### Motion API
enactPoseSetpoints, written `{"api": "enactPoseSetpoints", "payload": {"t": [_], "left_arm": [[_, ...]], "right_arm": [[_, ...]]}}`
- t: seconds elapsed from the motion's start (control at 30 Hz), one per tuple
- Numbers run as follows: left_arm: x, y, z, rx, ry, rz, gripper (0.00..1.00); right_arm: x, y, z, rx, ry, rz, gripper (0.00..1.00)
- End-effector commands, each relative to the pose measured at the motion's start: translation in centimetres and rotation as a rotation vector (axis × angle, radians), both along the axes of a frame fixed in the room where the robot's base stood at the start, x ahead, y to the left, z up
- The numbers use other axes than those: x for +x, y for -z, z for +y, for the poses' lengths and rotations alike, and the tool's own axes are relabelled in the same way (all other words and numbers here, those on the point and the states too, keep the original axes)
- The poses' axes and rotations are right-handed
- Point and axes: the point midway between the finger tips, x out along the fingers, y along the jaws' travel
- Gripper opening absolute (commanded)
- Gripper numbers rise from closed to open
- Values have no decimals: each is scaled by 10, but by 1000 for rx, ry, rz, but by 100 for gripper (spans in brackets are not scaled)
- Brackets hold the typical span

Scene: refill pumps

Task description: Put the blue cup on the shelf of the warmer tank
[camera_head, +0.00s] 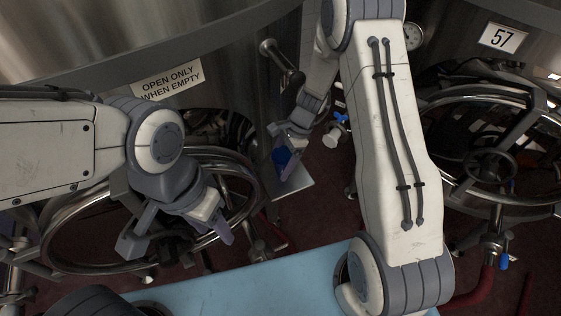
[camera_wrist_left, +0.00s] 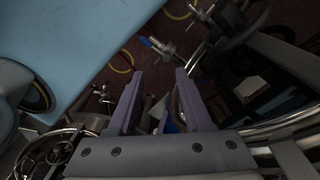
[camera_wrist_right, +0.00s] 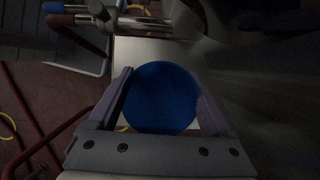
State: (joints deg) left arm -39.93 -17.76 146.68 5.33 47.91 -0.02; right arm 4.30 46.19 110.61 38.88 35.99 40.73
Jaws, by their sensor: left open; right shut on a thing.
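The blue cup (camera_wrist_right: 160,98) is between the fingers of my right gripper (camera_wrist_right: 163,85), which is shut on it. In the head view, the blue cup (camera_head: 281,157) is partly hidden by my right gripper (camera_head: 290,148). Beneath it is a flat metal shelf (camera_head: 296,182) by the left tank (camera_head: 225,40); the shelf also shows in the right wrist view (camera_wrist_right: 140,52). I cannot tell whether the cup touches it. The right tank bears a plate reading 57 (camera_head: 502,37); no matching number shows on the left tank. My left gripper (camera_wrist_left: 158,78) is open and empty.
The left tank carries a sign reading OPEN ONLY WHEN EMPTY (camera_head: 168,80). A round gauge (camera_head: 413,36) is between the tanks. Large metal handwheels and pipes crowd both sides. A blue-handled valve (camera_head: 337,128) is just right of my right gripper. The dark red floor lies below.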

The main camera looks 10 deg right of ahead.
Motion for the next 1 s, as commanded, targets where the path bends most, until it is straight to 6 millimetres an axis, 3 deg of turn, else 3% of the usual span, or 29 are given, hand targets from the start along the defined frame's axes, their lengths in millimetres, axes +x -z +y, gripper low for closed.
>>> {"api": "enactPoseSetpoints", "payload": {"t": [0.33,0.37,0.4,0.73,1.0], "left_arm": [[0,4,0,0,0,0,50],[0,3,0,0,0,0,50],[0,3,0,0,0,0,50],[0,0,0,0,0,0,50],[0,5,0,0,0,0,50]], "right_arm": [[0,6,0,0,0,0,33],[0,4,0,0,0,0,95],[0,4,0,0,0,0,100],[1,-5,-1,0,0,-2,100],[5,-46,-19,0,1,-5,100]]}}
